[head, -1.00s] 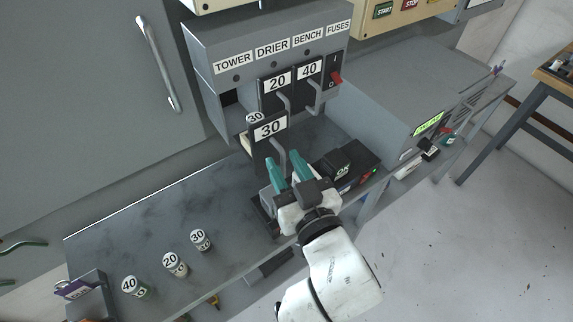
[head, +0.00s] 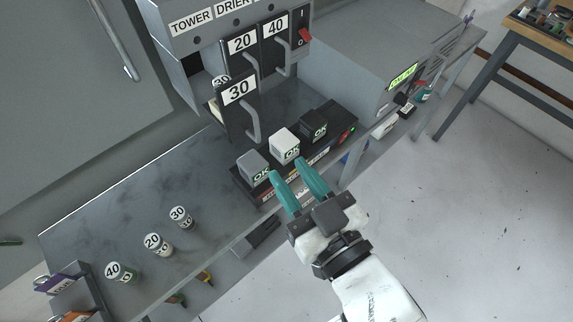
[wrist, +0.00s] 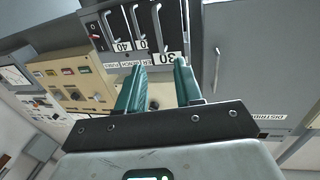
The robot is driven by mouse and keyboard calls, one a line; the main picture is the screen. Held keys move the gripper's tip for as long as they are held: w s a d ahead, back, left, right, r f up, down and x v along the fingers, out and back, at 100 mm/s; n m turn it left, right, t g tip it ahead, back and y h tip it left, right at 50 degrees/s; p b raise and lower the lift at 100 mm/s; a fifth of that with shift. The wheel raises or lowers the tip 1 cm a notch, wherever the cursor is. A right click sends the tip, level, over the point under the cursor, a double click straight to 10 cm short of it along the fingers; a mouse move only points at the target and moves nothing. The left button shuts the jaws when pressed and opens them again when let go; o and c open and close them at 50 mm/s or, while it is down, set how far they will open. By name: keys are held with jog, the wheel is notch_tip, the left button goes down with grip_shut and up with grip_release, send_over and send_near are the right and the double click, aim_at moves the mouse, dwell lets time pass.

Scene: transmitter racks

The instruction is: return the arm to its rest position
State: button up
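My gripper (head: 288,170) shows in the head view in front of the bench edge, its two teal fingers apart with nothing between them. It also shows in the wrist view (wrist: 159,68), open and empty. My white arm comes up from the bottom right of the head view. The fingertips overlap the front of a black holder (head: 243,187) in the picture; I cannot tell the exact gap. The wrist view looks towards the fuse cabinet, and the 30 carrier (wrist: 166,57) appears just beyond the fingers.
The grey bench (head: 130,205) bears three small cylinders marked 40 (head: 121,273), 20 (head: 158,245) and 30 (head: 181,217). The holder bears grey (head: 253,166), white (head: 284,144) and black (head: 313,123) blocks. The 30 carrier (head: 239,108) juts from the cabinet. Floor at right is clear.

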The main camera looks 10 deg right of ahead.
dwell(0.5)
jog(key=s+d+f+m+g+h, duration=0.1)
jog(key=d+f+m+g+h, duration=0.2)
jog(key=d+f+g+h, duration=0.8)
jog(key=s+d+f+m+g+y, duration=0.2)
jog(key=s+d+f+g+y, duration=0.1)
jog(key=s+d+f, duration=0.9)
notch_tip(320, 180, down, 3)
jog(key=s+g, duration=0.1)
jog(key=s, duration=0.1)
jog(key=shift+s+g+y, duration=0.3)
jog(key=shift+y, duration=0.1)
